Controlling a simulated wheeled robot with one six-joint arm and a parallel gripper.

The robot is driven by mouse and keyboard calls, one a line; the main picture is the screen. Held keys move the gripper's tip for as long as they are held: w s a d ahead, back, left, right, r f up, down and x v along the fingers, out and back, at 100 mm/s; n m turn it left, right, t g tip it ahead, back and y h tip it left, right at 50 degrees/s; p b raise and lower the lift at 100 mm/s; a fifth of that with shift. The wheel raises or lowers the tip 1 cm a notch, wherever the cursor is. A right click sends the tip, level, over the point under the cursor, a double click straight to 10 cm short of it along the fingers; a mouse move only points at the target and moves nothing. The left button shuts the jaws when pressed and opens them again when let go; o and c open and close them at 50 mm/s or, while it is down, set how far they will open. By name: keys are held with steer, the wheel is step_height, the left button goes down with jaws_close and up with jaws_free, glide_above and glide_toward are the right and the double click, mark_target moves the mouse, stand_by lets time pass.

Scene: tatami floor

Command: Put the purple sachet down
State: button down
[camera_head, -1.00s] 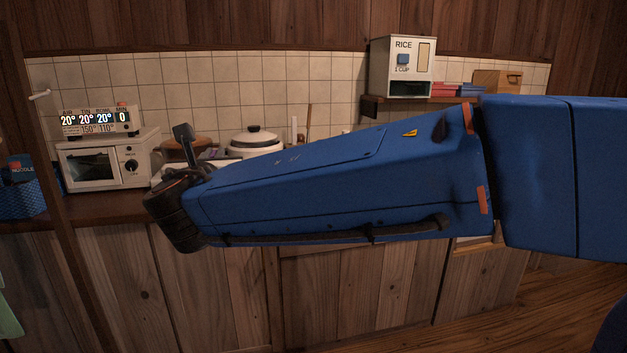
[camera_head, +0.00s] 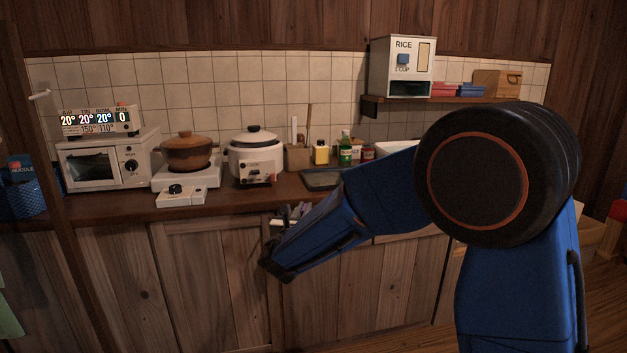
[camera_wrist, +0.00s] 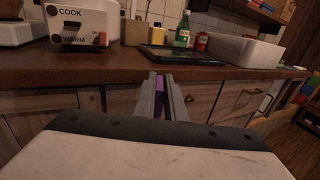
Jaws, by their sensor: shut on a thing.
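My gripper (camera_wrist: 162,90) is shut on the purple sachet (camera_wrist: 159,87) in the wrist view. Only a narrow purple strip of the sachet shows between the two grey fingers. In the head view my gripper (camera_head: 290,213) is in front of the counter's front edge, below the rice cooker, and a bit of purple shows there. The wooden counter (camera_wrist: 118,66) lies ahead of the fingers in the wrist view.
A dark tray (camera_head: 322,180) lies on the counter, with a white rice cooker (camera_head: 256,160) to its left. Bottles, among them a green one (camera_head: 345,148), stand behind it. A pot (camera_head: 186,152) sits on a stove. A white basin (camera_wrist: 232,50) is at the right.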

steer(key=w+d+f+h, duration=0.1)
steer(key=w+d+f, duration=0.1)
steer(key=d+f, duration=1.3)
steer(key=w+d+f+m+h, duration=0.1)
steer(key=w+d+f, duration=0.1)
steer(key=d+f, duration=1.2)
steer(key=d, duration=0.3)
steer(key=shift+w+f+g, duration=0.15)
steer(key=shift+f+g, duration=0.15)
steer(key=shift+f, duration=0.1)
